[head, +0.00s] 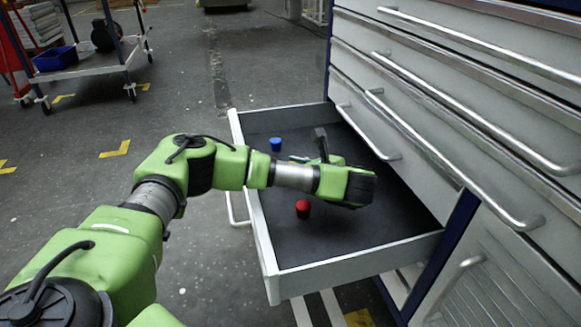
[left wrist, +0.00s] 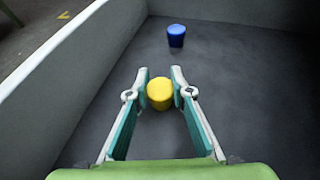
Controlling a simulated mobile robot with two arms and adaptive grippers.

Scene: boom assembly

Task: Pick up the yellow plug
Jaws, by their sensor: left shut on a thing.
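The yellow plug (left wrist: 160,94) is between the two fingers of my left gripper (left wrist: 160,88) in the left wrist view. The fingers are shut on it, one on each side, near their tips. In the head view my left arm reaches from the left into the open drawer (head: 345,253), with its gripper low over the drawer floor. The plug and the fingertips are hidden behind my arm in that view. My right gripper is in neither view.
A blue plug (head: 276,144) stands farther back in the drawer; it also shows in the left wrist view (left wrist: 176,36). A red plug (head: 303,209) stands on the near side of my arm. Cabinet fronts with long handles (head: 440,150) rise to the right.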

